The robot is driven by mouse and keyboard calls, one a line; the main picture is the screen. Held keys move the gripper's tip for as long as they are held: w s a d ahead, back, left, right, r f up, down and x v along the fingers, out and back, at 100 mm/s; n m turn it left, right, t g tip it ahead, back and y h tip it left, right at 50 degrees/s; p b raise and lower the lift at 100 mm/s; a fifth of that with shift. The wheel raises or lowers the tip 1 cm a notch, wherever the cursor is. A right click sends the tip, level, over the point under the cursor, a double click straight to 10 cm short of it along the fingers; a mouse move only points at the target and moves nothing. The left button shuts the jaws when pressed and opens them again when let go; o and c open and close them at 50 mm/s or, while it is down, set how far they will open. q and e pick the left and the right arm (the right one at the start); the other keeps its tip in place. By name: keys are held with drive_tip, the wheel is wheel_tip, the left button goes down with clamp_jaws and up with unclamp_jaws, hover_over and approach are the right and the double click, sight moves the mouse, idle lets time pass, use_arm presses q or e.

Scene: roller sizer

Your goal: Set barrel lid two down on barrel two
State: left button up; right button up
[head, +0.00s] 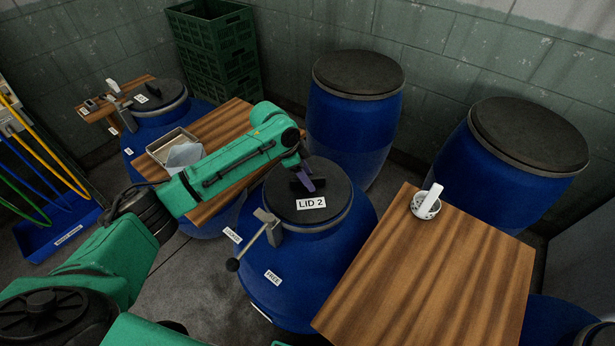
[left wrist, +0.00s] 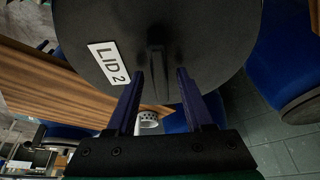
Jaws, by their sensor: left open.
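The black barrel lid labelled LID 2 (head: 335,190) lies level on top of the blue barrel (head: 290,290) in the middle of the head view. Its rim looks to be within the barrel's grey top ring. My left gripper (head: 304,178) is open over the lid's middle. In the left wrist view the lid (left wrist: 220,40) fills the top, and its raised handle (left wrist: 156,62) stands between the spread purple fingers of the left gripper (left wrist: 160,75), with a gap on each side. The barrel's number is not visible. My right gripper is not in view.
A lever with a black knob (head: 233,264) sticks out from the barrel's ring, near a FREE label (head: 273,277). A wooden top (head: 430,270) with a white perforated cup (head: 425,206) stands right. Lidded barrels (head: 350,125) stand behind. A metal tray (head: 165,147) is left.

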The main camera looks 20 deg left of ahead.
use_arm(q)
drive_tip(key=b+v, duration=0.2)
drive_tip(key=v, duration=1)
drive_tip(key=shift+r, duration=0.45)
drive_tip(key=shift+a, duration=0.1)
